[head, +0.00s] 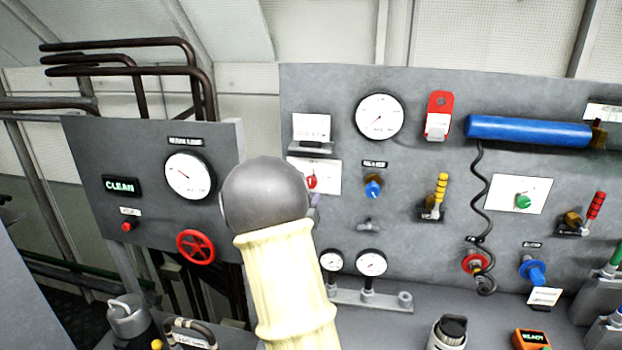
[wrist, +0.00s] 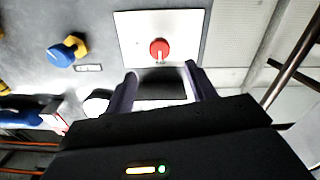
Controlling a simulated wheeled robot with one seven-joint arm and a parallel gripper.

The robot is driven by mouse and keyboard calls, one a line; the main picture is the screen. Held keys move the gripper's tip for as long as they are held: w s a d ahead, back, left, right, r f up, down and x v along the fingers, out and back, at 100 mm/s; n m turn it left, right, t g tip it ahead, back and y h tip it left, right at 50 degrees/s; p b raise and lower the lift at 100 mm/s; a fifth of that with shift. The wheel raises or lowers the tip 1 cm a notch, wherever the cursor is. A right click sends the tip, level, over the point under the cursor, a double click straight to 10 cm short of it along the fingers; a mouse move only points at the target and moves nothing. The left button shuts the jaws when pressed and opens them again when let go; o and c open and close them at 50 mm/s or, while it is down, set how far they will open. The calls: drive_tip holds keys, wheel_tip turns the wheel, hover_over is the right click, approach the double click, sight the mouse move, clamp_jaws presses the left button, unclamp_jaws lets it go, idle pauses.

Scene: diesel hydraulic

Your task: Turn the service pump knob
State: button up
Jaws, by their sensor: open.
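A red knob (head: 311,181) sits on a white plate (head: 330,178) on the grey panel, partly behind my arm in the head view. The wrist view shows the red knob (wrist: 159,47) on its white plate (wrist: 128,30), just beyond my fingertips. A blue knob (head: 373,187) sits to its right in the head view, and a green knob (head: 523,201) is on another white plate farther right. I cannot read which is labelled service pump. My gripper (wrist: 160,70) is open and empty, its fingers apart below the red knob in the picture, with no visible contact.
A large gauge (head: 379,116), a red switch cover (head: 438,116) and a yellow lever (head: 440,190) stand out from the panel. A blue cylinder (head: 530,131) is at the upper right. A red handwheel (head: 196,247) is on the left panel. Small gauges (head: 371,263) stand below.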

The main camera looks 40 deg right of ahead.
sight(312, 180)
drive_tip(key=p+x, duration=0.4)
drive_tip(key=x, duration=0.6)
drive_tip(key=shift+w+d, duration=0.25)
drive_tip(key=shift+w, duration=0.05)
drive_tip(key=c, duration=1)
